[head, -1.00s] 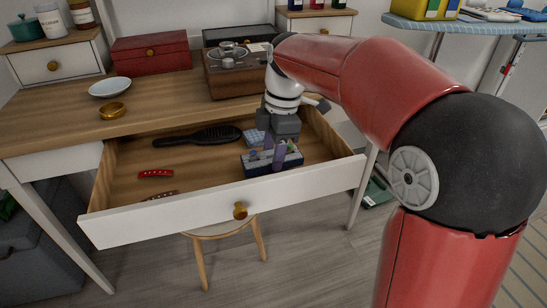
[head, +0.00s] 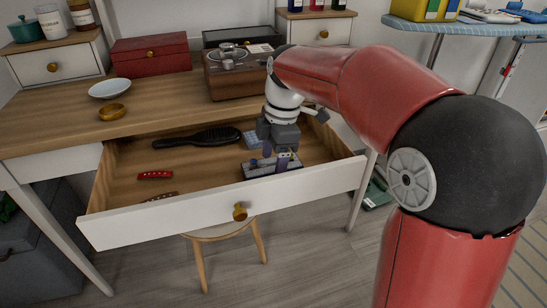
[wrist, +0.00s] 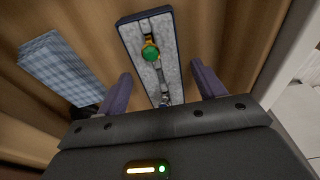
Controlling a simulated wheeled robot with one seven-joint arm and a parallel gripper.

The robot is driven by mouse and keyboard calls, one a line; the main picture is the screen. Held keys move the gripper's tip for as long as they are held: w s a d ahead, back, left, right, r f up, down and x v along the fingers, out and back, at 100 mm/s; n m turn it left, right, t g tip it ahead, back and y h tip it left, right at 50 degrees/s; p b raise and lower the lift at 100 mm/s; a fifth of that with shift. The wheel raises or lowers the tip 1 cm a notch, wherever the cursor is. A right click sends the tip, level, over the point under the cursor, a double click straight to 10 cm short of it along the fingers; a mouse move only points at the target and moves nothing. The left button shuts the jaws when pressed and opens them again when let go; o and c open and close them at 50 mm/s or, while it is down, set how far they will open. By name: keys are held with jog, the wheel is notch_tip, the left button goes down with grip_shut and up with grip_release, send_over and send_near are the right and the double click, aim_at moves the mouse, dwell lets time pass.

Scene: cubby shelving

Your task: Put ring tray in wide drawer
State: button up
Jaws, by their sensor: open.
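The ring tray (head: 258,172) is a narrow dark-blue tray with a grey lining. It sits inside the open wide drawer (head: 150,220), near its front right. The wrist view shows the tray (wrist: 138,38) with a green-stoned gold ring and other small pieces in it. My gripper (head: 275,162) reaches down into the drawer at the tray. In the wrist view its two purple fingers (wrist: 161,72) are open, one on each side of the tray, with visible gaps. My gripper's body hides the near end of the tray.
The drawer also holds a black hairbrush (head: 205,136), a blue checked cloth (wrist: 62,68), and a red item (head: 155,175).

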notch_tip(320, 180, up, 12)
jog(key=d+p, duration=0.1)
jog(key=d, duration=0.1)
jog(key=shift+w+p, duration=0.2)
jog(key=shift+p, duration=0.2)
jog(key=s+d+f+m+t, duration=0.2)
jog(key=s+d+f+m, duration=0.1)
jog(key=s+m, duration=0.4)
jog(key=s+d+f+m+t+h, duration=0.1)
jog(key=s+d+f+m+t, duration=0.1)
jog(key=s+d+f+m, duration=0.2)
jog(key=s+d+f+m+t, duration=0.2)
jog(key=s+d+f+m, duration=0.2)
jog(key=s+m, duration=0.5)
jog(key=shift+s+d+m+h, duration=0.3)
jog(key=shift+d+m, duration=0.1)
jog(key=shift+m, duration=0.2)
